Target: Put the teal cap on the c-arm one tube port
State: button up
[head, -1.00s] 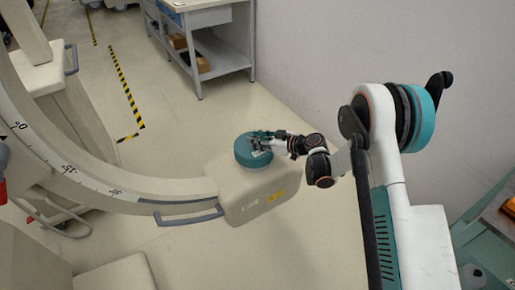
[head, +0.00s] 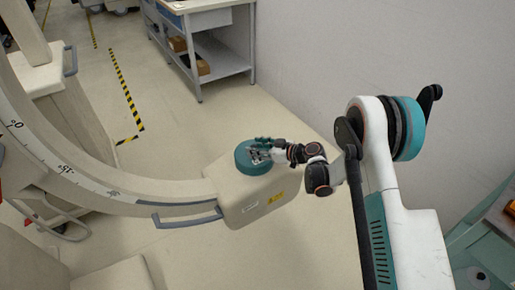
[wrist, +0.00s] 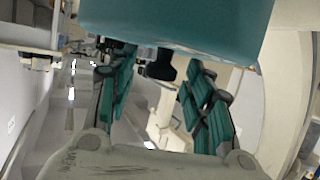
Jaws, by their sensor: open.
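The teal cap (head: 250,157) is a wide, flat-topped disc. It sits on top of the beige tube housing (head: 235,206) at the end of the C-arm (head: 95,180), and looks level. The port under it is hidden. My gripper (head: 262,152) is at the right side of the cap, in front of part of it. In the wrist view my gripper (wrist: 152,72) has its two fingers spread with nothing between them. The cap (wrist: 185,28) fills the top of that view, beside the fingers. I cannot tell whether a finger still touches it.
A blue-grey handle (head: 186,219) sticks out along the C-arm near the housing. A grey shelf table (head: 215,62) stands at the back. A plain wall is on the right, with a teal cart (head: 480,238) at the lower right. Open floor lies behind the housing.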

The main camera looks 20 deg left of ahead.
jog(key=shift+r, duration=0.1)
jog(key=shift+d+r, duration=0.15)
jog(key=shift+d, duration=0.25)
jog(key=p+v, duration=0.4)
jog(key=v, duration=0.7)
jog(key=s+d+r+m+t+h, duration=0.1)
jog(key=s+d+r+m+h, duration=0.1)
jog(key=d+r, duration=0.45)
jog(key=s+d+r+m+h, duration=0.2)
jog(key=s+d+r+m, duration=0.1)
jog(key=r, duration=0.6)
jog(key=s+d+r+m+t+h, duration=0.1)
jog(key=s+d+r+m+h, duration=0.2)
jog(key=r, duration=0.4)
jog(key=s+d+r+m+h, duration=0.3)
jog(key=s+d, duration=0.6)
jog(key=s, duration=0.3)
jog(key=s+d+r+m+t+h, duration=0.1)
jog(key=s+d+r+m+h, duration=0.2)
jog(key=s+d, duration=0.7)
jog(key=shift+s+m+t+h, duration=0.3)
jog(key=shift+s+m, duration=0.2)
jog(key=shift+s, duration=0.4)
